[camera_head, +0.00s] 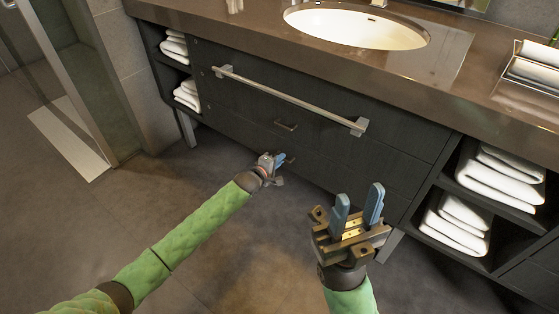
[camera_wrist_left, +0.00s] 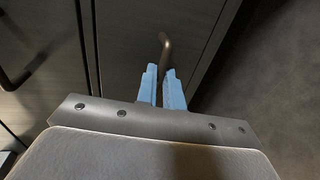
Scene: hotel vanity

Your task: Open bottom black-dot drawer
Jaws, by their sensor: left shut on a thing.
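The dark vanity has a bottom drawer (camera_wrist_left: 134,40) low on its front. Its bar handle (camera_wrist_left: 165,47) shows between the blue fingertips in the left wrist view. My left gripper (camera_head: 281,160) is low at the vanity front and is shut on this handle. In the head view the gripper hides most of the handle. The drawer front looks flush with the cabinet. I cannot make out a black dot on it. My right gripper (camera_head: 359,193) is open and empty, in front of the vanity to the right, with its blue fingers pointing up.
Another handle (camera_head: 286,125) is on the drawer above. A long metal bar (camera_head: 288,97) crosses the upper front. Open shelves with white towels (camera_head: 457,222) flank the drawers. The counter (camera_head: 440,85) with its basin overhangs. The floor (camera_head: 215,190) in front is clear.

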